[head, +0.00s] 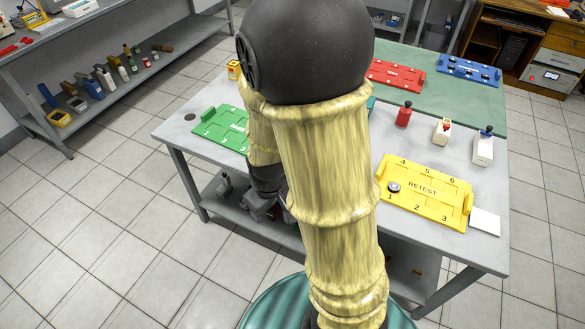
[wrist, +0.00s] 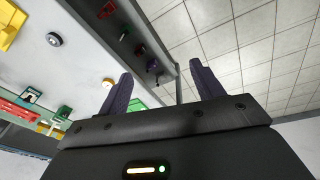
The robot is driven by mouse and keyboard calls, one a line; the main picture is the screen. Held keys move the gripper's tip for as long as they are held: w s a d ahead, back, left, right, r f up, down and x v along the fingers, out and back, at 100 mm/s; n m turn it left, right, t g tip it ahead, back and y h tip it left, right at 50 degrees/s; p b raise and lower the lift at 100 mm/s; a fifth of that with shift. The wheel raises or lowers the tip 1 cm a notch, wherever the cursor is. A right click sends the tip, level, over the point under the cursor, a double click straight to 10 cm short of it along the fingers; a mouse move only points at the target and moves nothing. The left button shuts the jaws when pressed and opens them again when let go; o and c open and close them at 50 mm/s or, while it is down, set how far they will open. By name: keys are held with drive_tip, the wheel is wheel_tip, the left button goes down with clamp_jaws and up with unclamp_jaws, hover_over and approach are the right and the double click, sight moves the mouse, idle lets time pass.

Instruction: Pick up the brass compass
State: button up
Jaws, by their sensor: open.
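My gripper (head: 265,208) hangs low by the front edge of the grey table in the head view, partly hidden by my arm. In the wrist view its two dark fingers (wrist: 163,84) are apart with nothing between them. A small round dial-like object (head: 394,187) lies at slot 1 of the yellow RETEST tray in the head view. Another small round object with a dark rim (wrist: 53,39) lies on the bare tabletop in the wrist view, apart from the fingers. I cannot tell whether either is the brass compass.
The grey table (head: 180,140) carries a green tray (head: 210,130), red tray (head: 395,75), blue tray (head: 468,70), red bottle (head: 404,115) and white bottles (head: 483,148). My arm hides the table's middle. A lower shelf holds small items. Tiled floor in front is clear.

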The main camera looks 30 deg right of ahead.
drive_tip(key=w+d+f+n+t+h+b, duration=0.1)
drive_tip(key=w+d+f+n+h+b, duration=0.15)
drive_tip(key=f+n, duration=0.4)
drive_tip(key=w+d+f+n+h+b, duration=0.2)
drive_tip(key=d+f+n+h, duration=0.15)
drive_tip(key=f, duration=0.55)
drive_tip(key=w+r+n+t+h+b, duration=0.2)
drive_tip(key=w+n+t, duration=0.4)
drive_tip(key=n, duration=0.7)
drive_tip(key=shift+w+r+n+t+h+b, duration=0.35)
drive_tip(key=shift+w+b, duration=0.4)
drive_tip(key=shift+w, duration=0.3)
drive_tip(key=shift+w+d+f, duration=0.1)
drive_tip(key=shift+f, duration=0.05)
drive_tip(key=x, duration=1.2)
drive_tip(key=shift+d, duration=0.1)
